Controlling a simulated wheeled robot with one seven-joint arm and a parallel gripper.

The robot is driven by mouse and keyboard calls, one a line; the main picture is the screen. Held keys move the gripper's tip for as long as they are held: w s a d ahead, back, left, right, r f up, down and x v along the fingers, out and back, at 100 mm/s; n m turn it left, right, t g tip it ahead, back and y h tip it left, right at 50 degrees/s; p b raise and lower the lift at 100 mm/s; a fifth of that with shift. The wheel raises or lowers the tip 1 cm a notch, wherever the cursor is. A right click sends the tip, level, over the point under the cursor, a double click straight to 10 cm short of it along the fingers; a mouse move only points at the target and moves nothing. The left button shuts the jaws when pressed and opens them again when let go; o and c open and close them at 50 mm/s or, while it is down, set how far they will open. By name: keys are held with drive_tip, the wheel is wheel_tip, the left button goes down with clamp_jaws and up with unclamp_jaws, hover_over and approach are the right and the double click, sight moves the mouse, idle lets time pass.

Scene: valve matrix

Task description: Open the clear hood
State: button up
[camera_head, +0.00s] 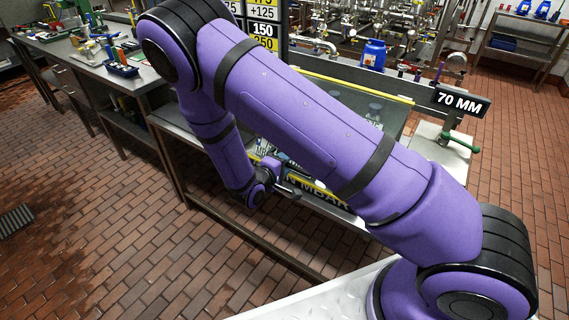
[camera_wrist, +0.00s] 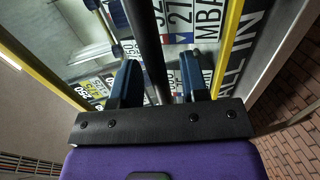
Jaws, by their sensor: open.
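The clear hood (camera_head: 392,113) is a see-through panel with a yellow strip along its top edge, over the bench in the head view. My arm covers much of it. My gripper (camera_head: 288,191) is low at the hood's front side, above a yellow and black lettered strip. In the wrist view my gripper (camera_wrist: 162,60) is open, with two blue fingers apart. A dark bar (camera_wrist: 146,40), which looks like the hood's handle, runs between the fingers. I cannot tell whether either finger touches it. Lettered plates (camera_wrist: 176,18) show behind the bar.
A "70 MM" sign (camera_head: 461,102) and a green-handled clamp (camera_head: 460,142) stand at the bench's right end. A blue container (camera_head: 373,54) stands behind the hood. A tool bench (camera_head: 90,62) is at the left. The brick floor (camera_head: 120,210) in front is clear.

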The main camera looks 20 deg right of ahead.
clamp_jaws()
drive_tip(key=shift+r, duration=0.1)
